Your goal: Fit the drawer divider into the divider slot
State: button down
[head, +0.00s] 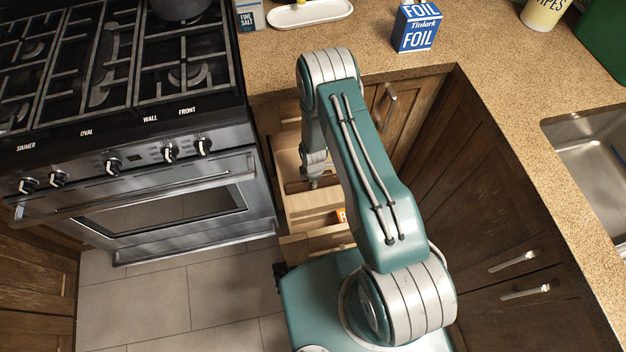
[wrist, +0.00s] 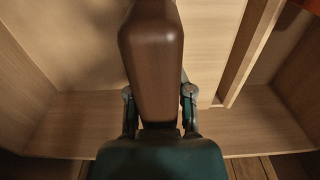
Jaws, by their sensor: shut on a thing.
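The drawer divider (wrist: 151,60) is a dark brown board with rounded edges. My gripper (wrist: 159,112) is shut on it, one finger on each side, and holds it inside the open drawer (head: 312,201). In the head view, part of the brown divider (head: 297,187) shows beside my gripper (head: 318,182), low in the drawer. In the wrist view, a pale upright strip (wrist: 251,50) with a narrow gap beside it stands right of the divider; I cannot tell if this is the divider slot. The divider's lower edge is hidden, so I cannot tell whether it touches the drawer floor.
An orange box (head: 341,215) sits in the drawer's right part. The stove (head: 140,180) stands close on the left, and cabinet doors (head: 500,230) on the right. The counter (head: 350,40) above carries a foil box (head: 416,28) and a white tray (head: 309,14).

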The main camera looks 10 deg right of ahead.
jog(key=shift+f, duration=0.15)
jog(key=shift+c, duration=2.1)
grip_release()
notch_tip(320, 180, up, 12)
